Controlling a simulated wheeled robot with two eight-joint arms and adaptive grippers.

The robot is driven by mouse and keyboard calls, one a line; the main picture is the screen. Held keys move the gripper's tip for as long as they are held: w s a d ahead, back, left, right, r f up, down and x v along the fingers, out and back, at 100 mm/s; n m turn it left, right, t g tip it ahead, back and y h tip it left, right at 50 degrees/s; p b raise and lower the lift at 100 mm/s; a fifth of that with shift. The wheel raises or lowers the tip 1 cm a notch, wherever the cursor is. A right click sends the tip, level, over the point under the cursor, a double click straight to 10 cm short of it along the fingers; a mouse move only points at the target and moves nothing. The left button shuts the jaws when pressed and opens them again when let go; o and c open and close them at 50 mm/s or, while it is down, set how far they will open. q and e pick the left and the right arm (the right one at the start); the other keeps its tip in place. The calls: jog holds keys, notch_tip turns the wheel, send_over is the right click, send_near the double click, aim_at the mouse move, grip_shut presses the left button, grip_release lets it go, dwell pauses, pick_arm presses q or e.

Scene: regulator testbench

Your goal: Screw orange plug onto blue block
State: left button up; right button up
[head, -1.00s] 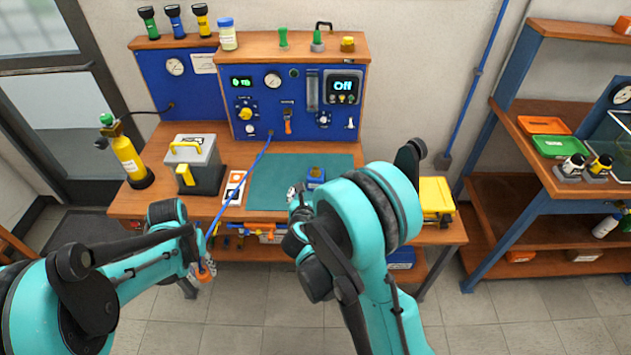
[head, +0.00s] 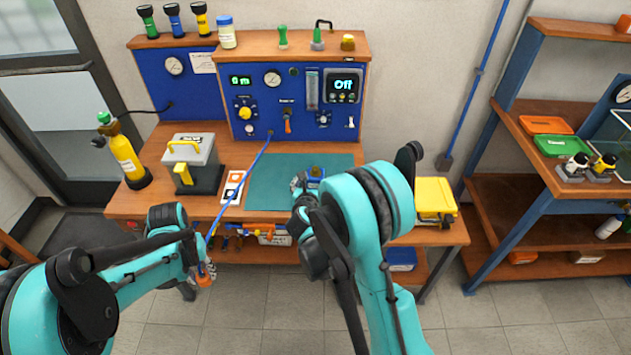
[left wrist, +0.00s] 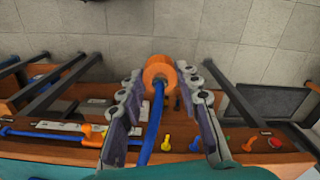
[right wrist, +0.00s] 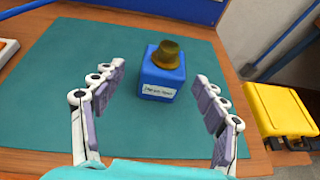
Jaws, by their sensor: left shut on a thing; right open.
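The blue block (right wrist: 162,82) stands on the green mat in the right wrist view, with a label on its front and a brass-coloured fitting (right wrist: 167,54) on top. In the head view the block (head: 316,173) is partly hidden by my right arm. My right gripper (right wrist: 160,98) is open, its fingers on either side of the block and apart from it. The orange plug (left wrist: 159,70), on the end of a blue hose (left wrist: 153,125), is between the fingers of my left gripper (left wrist: 161,85), which is shut on it. In the head view the plug (head: 205,278) hangs in front of the bench edge.
The hose runs up to the blue test panel (head: 290,105). The green mat (head: 265,185) is clear around the block. A yellow box (head: 435,197) is right of the mat, and a grey device with a yellow handle (head: 193,160) is left.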

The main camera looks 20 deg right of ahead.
aim_at(316, 177)
pick_arm(q)
jog(key=shift+f, duration=0.25)
pick_arm(e)
jog(key=shift+w+d+f, duration=0.2)
jog(key=shift+w+f, duration=0.05)
jog(key=shift+w, duration=0.05)
pick_arm(q)
jog(key=shift+f+b, duration=0.9)
jog(key=shift+b, duration=0.25)
pick_arm(e)
jog(key=x, duration=0.4)
jog(key=shift+d+f, duration=0.2)
pick_arm(q)
jog(key=shift+r, duration=0.1)
pick_arm(e)
jog(key=shift+r, duration=0.1)
jog(key=c, duration=1.5)
